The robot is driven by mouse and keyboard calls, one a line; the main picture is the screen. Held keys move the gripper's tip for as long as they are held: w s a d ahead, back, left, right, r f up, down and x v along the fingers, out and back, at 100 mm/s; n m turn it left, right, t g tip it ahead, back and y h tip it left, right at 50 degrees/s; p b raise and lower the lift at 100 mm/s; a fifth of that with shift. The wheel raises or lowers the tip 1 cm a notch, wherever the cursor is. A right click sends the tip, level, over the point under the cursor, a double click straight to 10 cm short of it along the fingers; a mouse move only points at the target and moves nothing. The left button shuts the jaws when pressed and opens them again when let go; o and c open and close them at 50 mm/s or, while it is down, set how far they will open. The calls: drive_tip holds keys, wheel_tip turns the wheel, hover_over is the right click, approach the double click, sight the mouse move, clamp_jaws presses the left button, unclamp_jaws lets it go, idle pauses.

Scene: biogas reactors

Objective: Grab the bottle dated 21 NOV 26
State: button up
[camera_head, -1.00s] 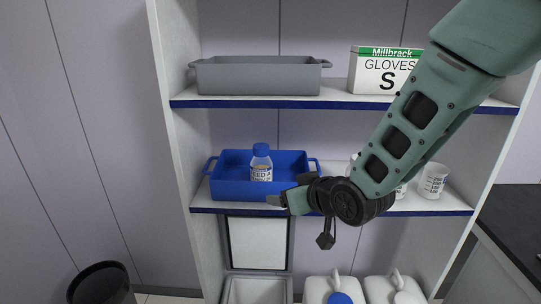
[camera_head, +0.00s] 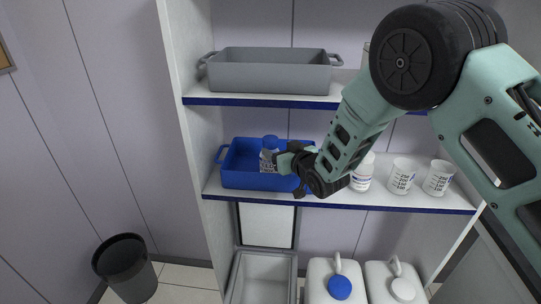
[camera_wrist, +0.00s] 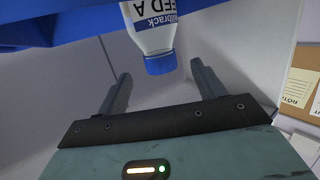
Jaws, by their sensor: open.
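A white bottle with a blue cap (camera_head: 269,155) stands in the blue bin (camera_head: 238,178) on the middle shelf. In the wrist view the bottle (camera_wrist: 152,38) appears upside down, its cap toward my gripper. Its label shows part of "Millbrack" and "FEED A"; I cannot read a date. My gripper (camera_head: 282,161) is at the bin's right part, beside the bottle. In the wrist view my gripper (camera_wrist: 161,70) is open, with the cap between the lines of its fingertips. I cannot tell whether a finger touches the bottle.
A grey bin (camera_head: 270,72) is on the shelf above. White jugs (camera_head: 320,279) and a grey crate (camera_head: 262,280) are below. A black waste bin (camera_head: 125,267) stands on the floor at left.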

sight(274, 145)
drive_tip(key=shift+w+a+f, duration=0.15)
drive_tip(key=shift+w+a, duration=0.2)
drive_tip(key=shift+w, duration=0.2)
drive_tip(key=p+x, duration=0.3)
drive_tip(key=x, duration=0.1)
drive_tip(key=shift+w+a+f+p, duration=0.15)
drive_tip(key=shift+w+a+p, duration=0.15)
drive_tip(key=shift+w+p, duration=0.25)
drive_tip(key=c, duration=1.4)
clamp_jaws()
drive_tip(key=shift+w, duration=0.1)
